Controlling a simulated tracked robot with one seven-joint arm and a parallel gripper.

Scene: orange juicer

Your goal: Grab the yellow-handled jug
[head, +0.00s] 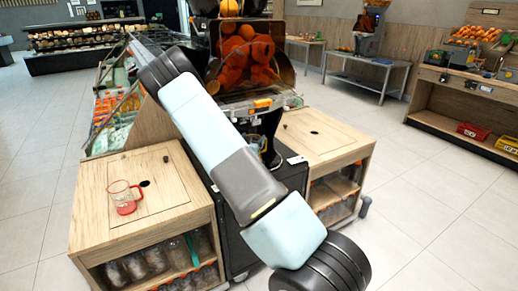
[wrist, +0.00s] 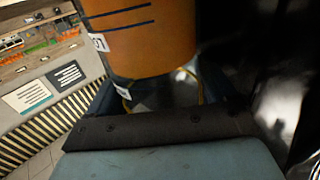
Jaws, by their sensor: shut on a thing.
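In the wrist view a thin yellow curved edge (wrist: 201,88), which looks like part of the yellow-handled jug, shows between the fingers of my gripper (wrist: 158,92). My gripper is shut on it. Most of the jug is dark or cut off, so its tilt and contents are unclear. A large rounded orange body (wrist: 150,42) with dark lines fills the space just beyond; I cannot tell whether it belongs to the jug.
A clear jug with a red handle (head: 124,197) stands on the left wooden counter (head: 95,215). The right wooden counter (head: 325,135) has a clear top. Bottles fill the shelf below left. Tiled floor (head: 430,200) is free at the right.

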